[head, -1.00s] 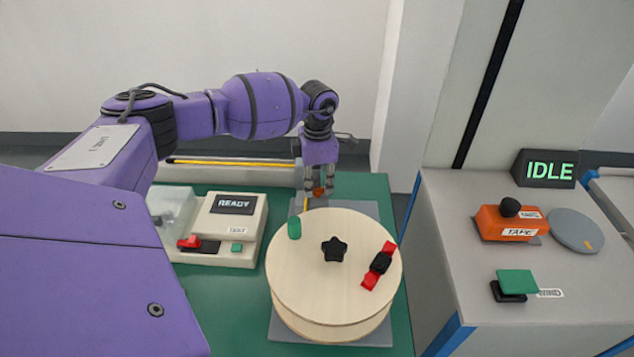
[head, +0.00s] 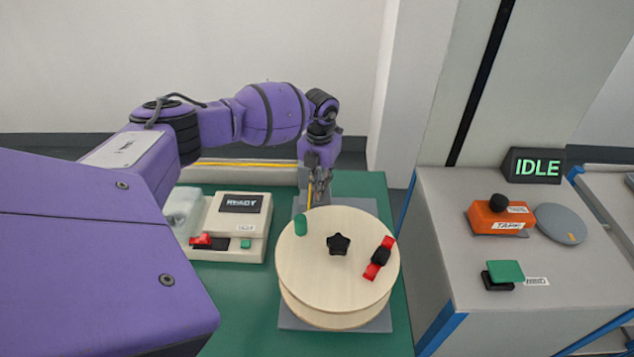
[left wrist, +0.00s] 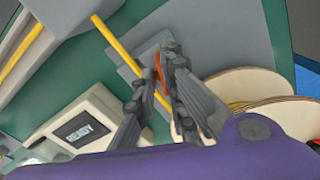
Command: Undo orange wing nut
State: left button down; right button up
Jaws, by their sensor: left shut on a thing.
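The orange wing nut (left wrist: 158,73) shows as a small orange sliver between the fingers of my left gripper (left wrist: 156,68) in the left wrist view. My left gripper is shut on it. In the head view, my left gripper (head: 318,182) is just behind the wooden reel (head: 315,285), fingers down, and they hide the nut there. A yellow cable (left wrist: 115,39) runs close by the fingers; it also shows beside the gripper in the head view (head: 309,193). I cannot tell how far the nut is turned. My right gripper is in neither view.
At right, a grey bench (head: 520,310) holds an orange tape unit (head: 490,217) and an IDLE display (head: 534,166).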

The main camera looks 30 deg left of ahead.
pick_arm(q)
jog(key=n, duration=0.1)
jog(key=n+p, duration=0.1)
jog(key=n, duration=0.1)
jog(key=shift+w+r, duration=0.1)
jog(key=shift+r, duration=0.15)
jog(key=shift+f+n, duration=0.1)
jog(key=shift+n, duration=0.4)
jog(key=shift+p, duration=0.3)
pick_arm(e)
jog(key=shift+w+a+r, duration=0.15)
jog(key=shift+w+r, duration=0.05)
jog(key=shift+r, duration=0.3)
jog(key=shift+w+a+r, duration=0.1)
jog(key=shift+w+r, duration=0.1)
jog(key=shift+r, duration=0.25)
pick_arm(q)
jog(key=shift+n, duration=0.3)
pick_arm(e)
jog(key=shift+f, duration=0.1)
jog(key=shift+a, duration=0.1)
pick_arm(q)
jog(key=c, duration=1.8)
grip_release()
jog(key=shift+f, duration=0.1)
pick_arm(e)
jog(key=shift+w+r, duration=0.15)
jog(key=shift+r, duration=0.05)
